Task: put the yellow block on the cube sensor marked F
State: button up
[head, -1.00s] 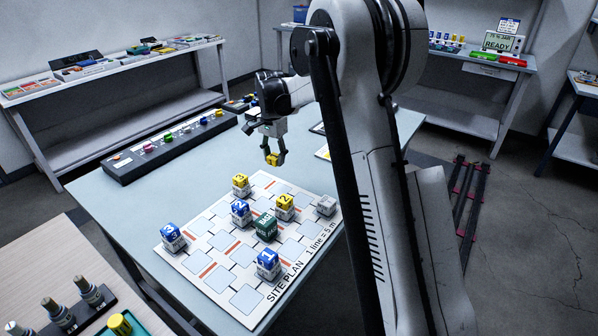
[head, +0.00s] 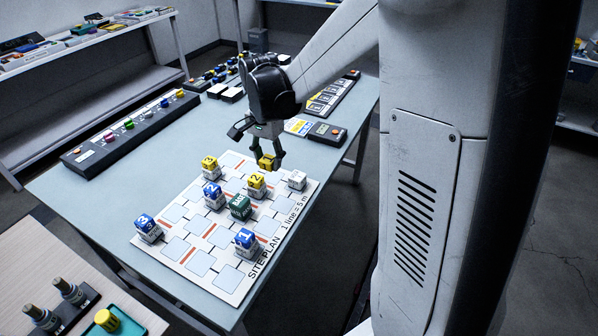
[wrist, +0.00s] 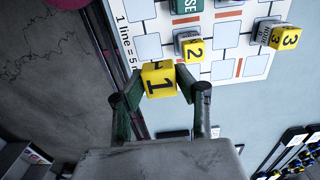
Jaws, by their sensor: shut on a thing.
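My gripper (head: 266,153) is shut on a yellow block (head: 267,162), which is held above the table near the far edge of the site plan board (head: 228,281). In the wrist view the yellow block (wrist: 158,80) shows a black 1 between the two fingers. A bare pale grey cube (head: 297,180) stands at the board's right edge, to the right of and below the held block in the head view. Its marking is too small to read, so I cannot tell if it is F. It is not visible in the wrist view.
Yellow blocks 2 (head: 256,181) and 3 (head: 209,162) sit on cubes on the board. Blue blocks 1 (head: 246,238), 2 (head: 212,188) and 3 (head: 145,222) do too. A green base block (head: 240,206) stands mid-board. A button panel (head: 130,132) lies at the left.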

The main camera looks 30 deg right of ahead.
send_over(298, 176)
notch_tip(298, 176, down, 6)
jog(key=shift+w+f, duration=0.15)
jog(key=shift+f, duration=2.15)
jog(key=shift+f+b, duration=0.15)
jog(key=shift+b, duration=0.2)
jog(key=o, duration=1)
notch_tip(298, 176, up, 12)
jog(key=p, duration=0.1)
jog(key=s+a+r+n+t, duration=0.3)
jog(key=s+a+r+n, duration=0.2)
jog(key=s+a+r, duration=0.5)
jog(key=s+a+n+t, duration=0.1)
jog(key=s+a+n, duration=0.1)
jog(key=s, duration=0.2)
jog(key=s+a+n+t, duration=0.1)
jog(key=s+a+n, duration=0.1)
jog(key=s+a, duration=0.1)
jog(key=s+a+n+t, duration=0.2)
jog(key=s, duration=0.4)
jog(key=shift+s+a+f+n, duration=0.1)
jog(key=shift+a+f+n, duration=0.05)
jog(key=shift+n, duration=0.25)
